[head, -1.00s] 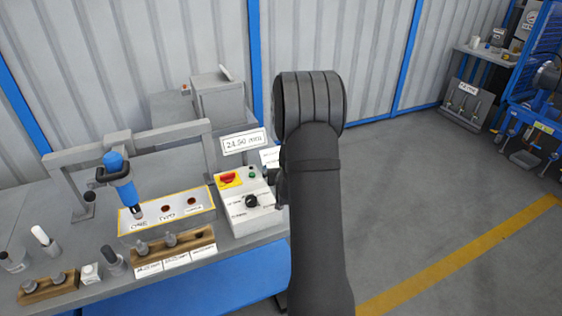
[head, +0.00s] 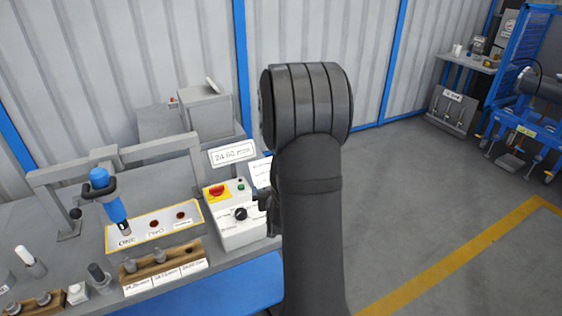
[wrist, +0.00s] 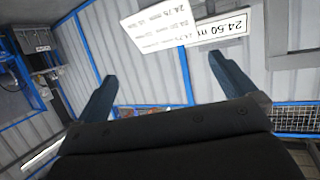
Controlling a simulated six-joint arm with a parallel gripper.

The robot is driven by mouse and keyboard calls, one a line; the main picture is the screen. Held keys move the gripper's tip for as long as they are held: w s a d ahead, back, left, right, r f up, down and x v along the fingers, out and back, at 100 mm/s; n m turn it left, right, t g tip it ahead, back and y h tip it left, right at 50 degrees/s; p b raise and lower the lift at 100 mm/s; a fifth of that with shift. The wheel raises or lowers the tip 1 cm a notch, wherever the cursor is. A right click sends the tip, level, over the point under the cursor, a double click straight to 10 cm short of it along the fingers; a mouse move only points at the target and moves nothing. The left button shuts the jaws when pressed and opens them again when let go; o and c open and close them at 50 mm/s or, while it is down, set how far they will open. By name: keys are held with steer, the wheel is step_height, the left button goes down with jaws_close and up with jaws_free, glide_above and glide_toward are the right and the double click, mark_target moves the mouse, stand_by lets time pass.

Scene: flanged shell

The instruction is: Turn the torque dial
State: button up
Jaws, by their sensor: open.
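The torque dial appears to be the round black knob (head: 240,213) on the front of a white control box (head: 236,238). The box also carries a red switch on a yellow plate (head: 216,192) and a green button (head: 241,187). My gripper (wrist: 163,68) is open and empty in the wrist view, its two fingers spread towards white signs. In the head view my arm hides most of the gripper; a dark part of it shows just right of the box. The knob is not visible in the wrist view.
A blue tool (head: 107,200) hangs in a holder under a grey frame (head: 120,158). A yellow-edged panel (head: 153,226) and a wooden rack (head: 160,264) with pegs stand left of the box. A sign reading 24.50 mm (head: 232,153) stands behind it. Open floor lies right.

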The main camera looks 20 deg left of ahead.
steer(key=c, duration=0.9)
step_height(320, 180, up, 10)
steer(key=n+g+h, duration=0.6)
steer(key=n+g, duration=0.7)
steer(key=n, duration=0.6)
glide_above(241, 212)
step_height(241, 212, down, 17)
steer(key=shift+f, duration=0.15)
steer(key=c, duration=1)
